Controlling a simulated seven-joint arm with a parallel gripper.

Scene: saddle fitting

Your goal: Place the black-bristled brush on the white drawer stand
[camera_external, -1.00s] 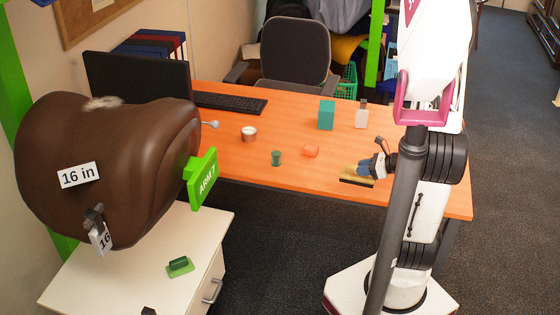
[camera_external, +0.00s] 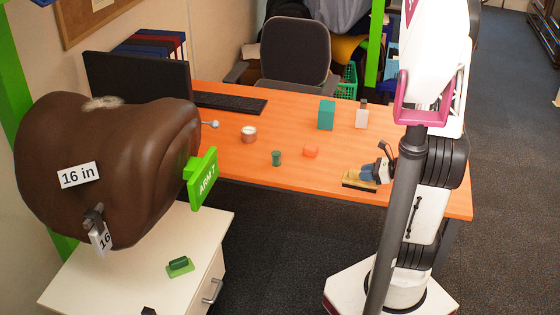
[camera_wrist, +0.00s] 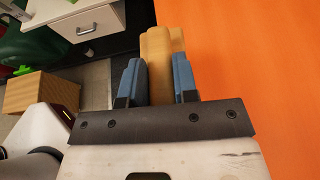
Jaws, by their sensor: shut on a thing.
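The brush (camera_external: 352,179) has a tan wooden body with a dark underside. It is at the front edge of the orange desk, right of centre; whether it touches the desk is unclear. My gripper (camera_external: 367,173) is shut on it, and in the wrist view the blue fingers (camera_wrist: 157,80) sit either side of its tan handle (camera_wrist: 158,55). The bristles are hidden in the wrist view. The white drawer stand (camera_external: 120,270) is at the lower left below the saddle, and a drawer unit (camera_wrist: 95,22) shows at the wrist view's top left.
A green brush-like block (camera_external: 180,266) lies on the stand top. The brown saddle (camera_external: 110,165) and a green sign (camera_external: 203,178) overhang it.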

